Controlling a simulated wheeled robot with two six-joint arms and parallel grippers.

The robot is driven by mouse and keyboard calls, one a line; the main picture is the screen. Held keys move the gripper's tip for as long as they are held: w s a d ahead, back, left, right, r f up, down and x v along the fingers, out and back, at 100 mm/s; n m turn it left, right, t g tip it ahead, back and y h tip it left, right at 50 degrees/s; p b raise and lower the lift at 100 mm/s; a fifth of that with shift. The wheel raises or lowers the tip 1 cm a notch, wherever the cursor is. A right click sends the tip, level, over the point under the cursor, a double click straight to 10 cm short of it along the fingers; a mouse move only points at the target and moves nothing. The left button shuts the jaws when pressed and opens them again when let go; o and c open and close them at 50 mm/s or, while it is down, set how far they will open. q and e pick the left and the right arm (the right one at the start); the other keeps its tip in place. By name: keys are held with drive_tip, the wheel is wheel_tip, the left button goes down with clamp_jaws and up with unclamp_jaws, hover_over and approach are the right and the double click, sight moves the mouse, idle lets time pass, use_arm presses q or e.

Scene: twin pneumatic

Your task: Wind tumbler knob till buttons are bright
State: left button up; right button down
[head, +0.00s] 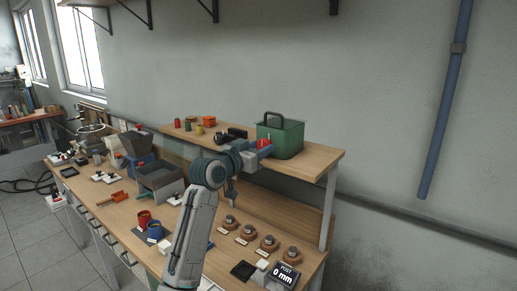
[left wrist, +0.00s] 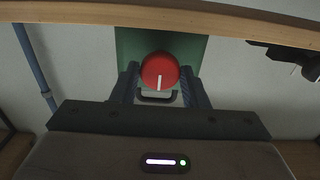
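A round red knob (left wrist: 160,71) with a white line shows in the left wrist view, in front of a green box (left wrist: 124,48) with a dark handle. In the head view the green box (head: 289,138) stands on the raised shelf, and the red knob (head: 265,143) shows at its left side by my gripper. My left gripper (head: 258,150) is at the knob. Its fingers (left wrist: 159,78) are apart, one on each side of the knob, with narrow gaps visible. No lit buttons can be made out. My right gripper is out of view.
Several round brown-based pieces (head: 269,243) stand in a row on the bench below the shelf, near a display (head: 285,274) reading 0 mm. Red, green and orange spools (head: 209,121) and a black item (head: 237,132) are on the shelf. A grey bin (head: 160,180) stands left of my arm.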

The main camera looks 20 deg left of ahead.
use_arm(q)
drive_tip(key=c, duration=0.4)
